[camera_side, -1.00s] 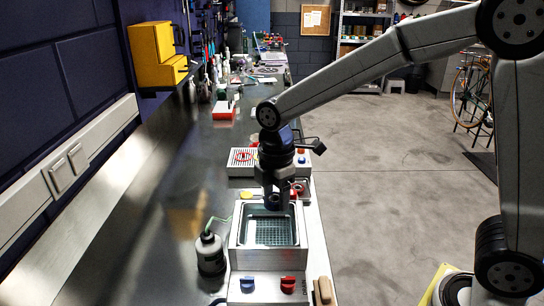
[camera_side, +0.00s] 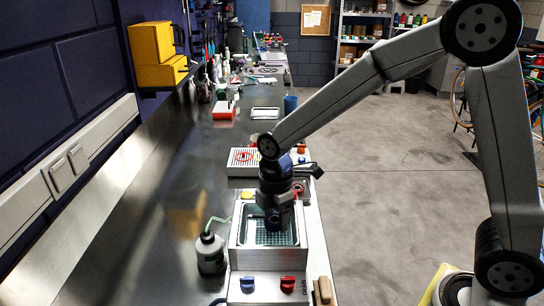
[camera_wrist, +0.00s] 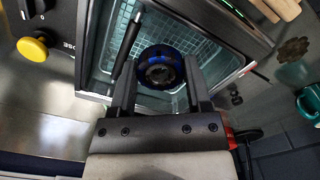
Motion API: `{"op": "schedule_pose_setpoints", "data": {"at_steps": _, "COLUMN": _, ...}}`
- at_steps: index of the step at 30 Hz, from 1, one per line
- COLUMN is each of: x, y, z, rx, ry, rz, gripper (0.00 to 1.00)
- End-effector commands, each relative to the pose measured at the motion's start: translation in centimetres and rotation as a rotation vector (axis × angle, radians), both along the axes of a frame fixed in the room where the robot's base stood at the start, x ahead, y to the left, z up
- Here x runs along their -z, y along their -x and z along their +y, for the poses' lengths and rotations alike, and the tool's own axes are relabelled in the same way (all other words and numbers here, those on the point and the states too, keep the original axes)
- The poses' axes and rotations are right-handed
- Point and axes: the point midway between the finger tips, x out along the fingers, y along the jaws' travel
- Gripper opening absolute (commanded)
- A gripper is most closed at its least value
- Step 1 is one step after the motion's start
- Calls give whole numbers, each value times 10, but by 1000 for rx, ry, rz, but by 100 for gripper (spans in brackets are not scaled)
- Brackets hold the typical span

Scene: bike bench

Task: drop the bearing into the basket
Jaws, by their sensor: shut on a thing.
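My gripper (camera_side: 273,222) is shut on the bearing and holds it over the open tank. In the wrist view the bearing (camera_wrist: 159,68) is a dark ring with blue on it, between the two fingertips (camera_wrist: 159,75). The basket (camera_side: 257,240) is a greenish wire mesh inside the metal tank. It also shows behind the bearing in the wrist view (camera_wrist: 197,42). The bearing appears inside the basket's outline from above. Its exact height over the mesh is hard to tell. My gripper hides part of the basket's far side.
The tank's housing (camera_side: 304,245) has a blue knob (camera_side: 247,284) and a red knob (camera_side: 287,284) in front. A dark bottle with a green spout (camera_side: 210,253) stands close on the left. A wooden-handled brush (camera_side: 324,290) lies at the right front. A red-and-white unit (camera_side: 243,160) stands behind.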

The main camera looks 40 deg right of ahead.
Motion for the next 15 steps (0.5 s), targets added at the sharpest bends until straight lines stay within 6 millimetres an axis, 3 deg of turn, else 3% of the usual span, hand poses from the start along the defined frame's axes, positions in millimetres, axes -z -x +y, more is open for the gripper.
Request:
{"op": "schedule_pose_setpoints", "data": {"at_steps": 4, "x": 0, "y": 0, "z": 0, "rx": 0, "ry": 0, "rz": 0, "gripper": 3}}
{"op": "schedule_pose_setpoints", "data": {"at_steps": 5, "x": 0, "y": 0, "z": 0, "rx": 0, "ry": 0, "rz": 0, "gripper": 69}}
{"op": "schedule_pose_setpoints", "data": {"at_steps": 8, "x": 0, "y": 0, "z": 0, "rx": 0, "ry": 0, "rz": 0, "gripper": 100}}
{"op": "schedule_pose_setpoints", "data": {"at_steps": 15, "x": 0, "y": 0, "z": 0, "rx": 0, "ry": 0, "rz": 0, "gripper": 100}}
